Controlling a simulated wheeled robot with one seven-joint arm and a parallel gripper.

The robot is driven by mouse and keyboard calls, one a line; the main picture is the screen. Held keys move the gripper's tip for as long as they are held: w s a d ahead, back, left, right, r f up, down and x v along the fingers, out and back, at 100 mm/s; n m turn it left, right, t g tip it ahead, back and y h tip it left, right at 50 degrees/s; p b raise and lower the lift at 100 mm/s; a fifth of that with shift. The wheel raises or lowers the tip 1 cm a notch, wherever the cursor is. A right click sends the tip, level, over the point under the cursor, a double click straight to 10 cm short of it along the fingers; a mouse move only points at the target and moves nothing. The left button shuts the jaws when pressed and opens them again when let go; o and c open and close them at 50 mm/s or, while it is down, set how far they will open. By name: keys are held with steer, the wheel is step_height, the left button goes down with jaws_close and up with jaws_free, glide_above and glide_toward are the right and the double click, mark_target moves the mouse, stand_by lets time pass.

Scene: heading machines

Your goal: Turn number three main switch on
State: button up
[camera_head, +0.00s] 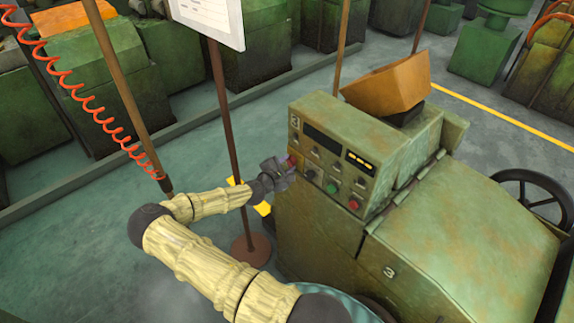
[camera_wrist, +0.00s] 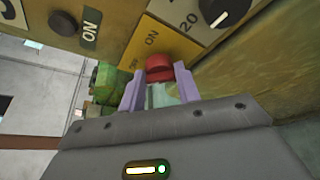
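The green machine marked 3 (camera_head: 390,272) stands at the right in the head view, with a control panel (camera_head: 330,165) on its upper front. In the wrist view a red rotary switch (camera_wrist: 159,68) sits on a yellow plate (camera_wrist: 150,45) with ON lettering. My gripper (camera_head: 288,170) is at the panel's left edge in the head view. The head view shows only a little red there.
A black knob (camera_wrist: 218,10) with a number scale is right of the red switch, and a dark knob beside another ON label (camera_wrist: 89,28) is left. A sign on a pole (camera_head: 222,120) stands close behind my arm. An orange box (camera_head: 388,84) tops the machine.

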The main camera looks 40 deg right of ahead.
steer(key=shift+f+b, duration=0.15)
steer(key=shift+b, duration=0.35)
steer(key=shift+c, duration=0.3)
steer(key=m+t+h+b, duration=0.1)
steer(key=m+b, duration=0.3)
steer(key=b, duration=0.4)
steer(key=f+m+t+h+b, duration=0.1)
steer(key=m+b, duration=0.3)
steer(key=b, duration=0.4)
steer(key=m+t+h+b, duration=0.1)
steer(key=m+b, duration=0.3)
steer(key=b, duration=0.4)
steer(key=shift+s+f+m+h, duration=0.1)
steer(key=shift+f+m+h, duration=0.25)
steer(key=shift+h, duration=0.25)
steer(key=m+b, duration=0.2)
steer(key=m+h+b, duration=0.1)
steer(key=m+b, duration=0.1)
steer(key=b, duration=0.1)
steer(key=shift+r+m+g+h, duration=0.1)
steer(key=shift+m+g+h, duration=0.2)
steer(key=shift+g, duration=0.1)
steer(key=shift+r, duration=0.1)
